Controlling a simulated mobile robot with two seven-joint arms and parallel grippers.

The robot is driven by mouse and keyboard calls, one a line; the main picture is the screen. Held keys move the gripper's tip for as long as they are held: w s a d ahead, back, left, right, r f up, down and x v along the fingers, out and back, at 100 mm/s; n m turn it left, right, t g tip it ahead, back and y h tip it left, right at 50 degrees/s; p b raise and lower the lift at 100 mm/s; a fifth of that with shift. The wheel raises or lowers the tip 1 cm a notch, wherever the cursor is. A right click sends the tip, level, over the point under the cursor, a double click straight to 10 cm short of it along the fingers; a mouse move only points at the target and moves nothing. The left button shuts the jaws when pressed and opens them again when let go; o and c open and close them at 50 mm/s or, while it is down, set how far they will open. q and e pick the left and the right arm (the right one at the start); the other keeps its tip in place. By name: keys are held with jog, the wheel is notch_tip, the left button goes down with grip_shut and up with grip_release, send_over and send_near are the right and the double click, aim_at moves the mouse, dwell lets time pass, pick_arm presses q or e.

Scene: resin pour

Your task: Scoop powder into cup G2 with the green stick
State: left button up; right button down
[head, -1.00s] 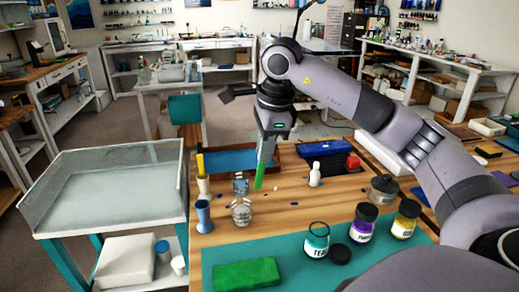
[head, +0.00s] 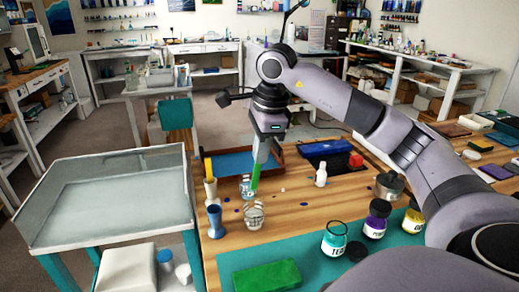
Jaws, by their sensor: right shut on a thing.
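My right gripper (head: 261,161) is shut on the green stick (head: 255,180), which points down and leans slightly. The stick's lower end is at the right edge of a small clear cup (head: 245,186) with a bluish look; I cannot tell if it is inside or just beside it. A second clear cup (head: 254,215) stands just in front. I cannot read which cup is G2. Open jars and lids stand at the right: a teal jar (head: 334,239), a purple jar (head: 376,219) and a yellow jar (head: 413,221). My left gripper is out of view.
A blue cup (head: 215,222) and a beige cup (head: 210,190) with a yellow stick stand left of the clear cups. A white bottle (head: 320,174) stands to the right. A green block (head: 267,276) lies on the teal mat (head: 310,268). A blue tray (head: 232,163) is behind.

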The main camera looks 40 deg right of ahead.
aim_at(258, 166)
notch_tip(258, 166, down, 9)
jog(key=b, duration=0.6)
jog(key=shift+w+b, duration=0.15)
jog(key=shift+b, duration=0.25)
jog(key=shift+f, duration=0.1)
dwell(0.6)
jog(key=shift+s+r+p, duration=0.2)
jog(key=shift+r+p, duration=0.5)
jog(key=shift+r, duration=0.2)
jog(key=shift+s+r+p, duration=0.15)
jog(key=shift+r+p, duration=0.6)
jog(key=shift+r, duration=0.1)
jog(key=shift+s+r+p, duration=0.2)
jog(key=shift+r+p, duration=0.5)
jog(key=shift+r, duration=0.2)
